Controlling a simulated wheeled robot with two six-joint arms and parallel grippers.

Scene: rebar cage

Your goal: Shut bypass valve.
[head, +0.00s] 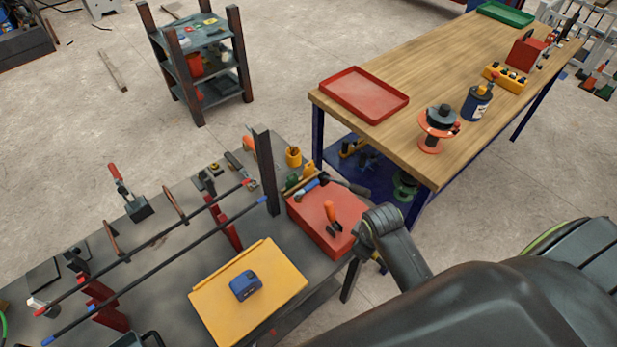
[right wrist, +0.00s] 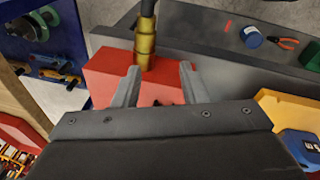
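I cannot make out a bypass valve for certain in either view. In the right wrist view, a brass-coloured fitting (right wrist: 146,42) with a dark rod above it stands in front of the fingers, over a red box (right wrist: 104,72). My right gripper (right wrist: 160,70) is open, its two grey fingers apart, with nothing seen held between them. The brass fitting appears beyond the fingertips; I cannot tell whether they touch it. In the head view my right arm comes in from the right and ends beside the red box (head: 312,228). My left gripper is not clearly seen.
A dark worktable (head: 185,268) carries two long bars (head: 165,267), a yellow board (head: 215,305) and a blue tape measure (head: 245,286). A wooden bench (head: 440,75) with a red tray (head: 350,85) stands behind. A shelf rack (head: 185,75) stands on open floor.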

